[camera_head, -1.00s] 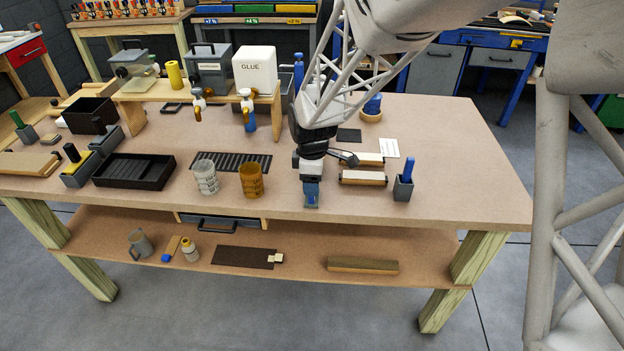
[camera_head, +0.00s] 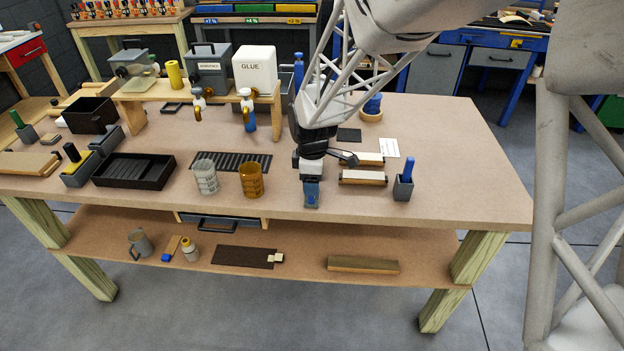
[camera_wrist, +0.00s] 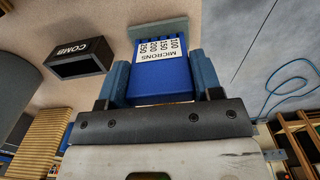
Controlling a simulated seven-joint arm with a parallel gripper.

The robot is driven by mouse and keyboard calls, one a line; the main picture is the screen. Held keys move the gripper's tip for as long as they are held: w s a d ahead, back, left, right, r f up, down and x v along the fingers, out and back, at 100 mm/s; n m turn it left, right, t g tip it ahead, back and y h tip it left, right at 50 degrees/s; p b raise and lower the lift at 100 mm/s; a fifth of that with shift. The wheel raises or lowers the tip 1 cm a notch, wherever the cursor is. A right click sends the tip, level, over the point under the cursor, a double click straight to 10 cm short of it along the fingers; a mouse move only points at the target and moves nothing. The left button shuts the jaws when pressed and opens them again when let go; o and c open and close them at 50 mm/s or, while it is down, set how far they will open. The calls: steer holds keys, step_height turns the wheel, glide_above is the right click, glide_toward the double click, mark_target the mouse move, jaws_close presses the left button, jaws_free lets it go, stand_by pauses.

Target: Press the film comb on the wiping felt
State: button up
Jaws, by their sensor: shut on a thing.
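The film comb (camera_wrist: 163,84) is a blue block with a white label reading 100, 150, 200, 250 microns. My gripper (camera_wrist: 163,88) is shut on it, one finger on each side. A grey-green strip (camera_wrist: 158,29) shows at the comb's far end; I cannot tell whether it is the comb's edge or a separate pad. In the head view the blue comb (camera_head: 311,192) points down near the table's front edge; contact below is unclear. A dark flat pad (camera_head: 349,135) lies behind my gripper; it may be the wiping felt, but I cannot be sure.
A dark holder marked COMB (camera_wrist: 78,58) stands beside the comb in the wrist view. A clear cup (camera_head: 205,177) and amber cup (camera_head: 251,181) are left. The right table end is clear.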

steer(key=shift+r, duration=3)
